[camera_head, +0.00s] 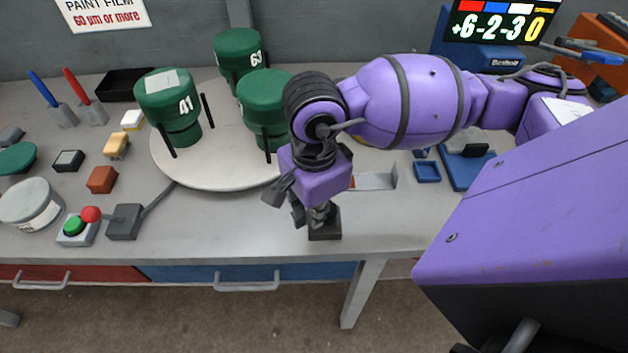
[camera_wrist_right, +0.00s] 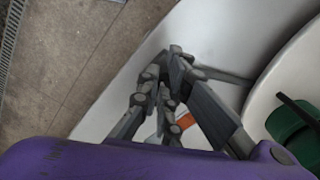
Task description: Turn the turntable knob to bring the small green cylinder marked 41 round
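The small green cylinder marked 41 (camera_head: 168,93) stands upright on the white turntable (camera_head: 218,176), at its left side between thin black posts. Another green cylinder marked 63 (camera_head: 238,50) stands at the back, and a third (camera_head: 263,95) at the right. My right gripper (camera_head: 312,212) points down at the turntable's front right, over a dark base block (camera_head: 325,232) near the table edge. In the right wrist view its fingers (camera_wrist_right: 165,85) converge at a grey rod. The fingers hide any knob, and I cannot tell whether they grip it. My left gripper is not in view.
A red-and-green button box (camera_head: 76,228) and a dark block (camera_head: 125,222) stand at the front left. Small coloured blocks and a round tin (camera_head: 30,205) lie farther left. Blue trays (camera_head: 427,171) are at the right. My purple right arm crosses the table's right half.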

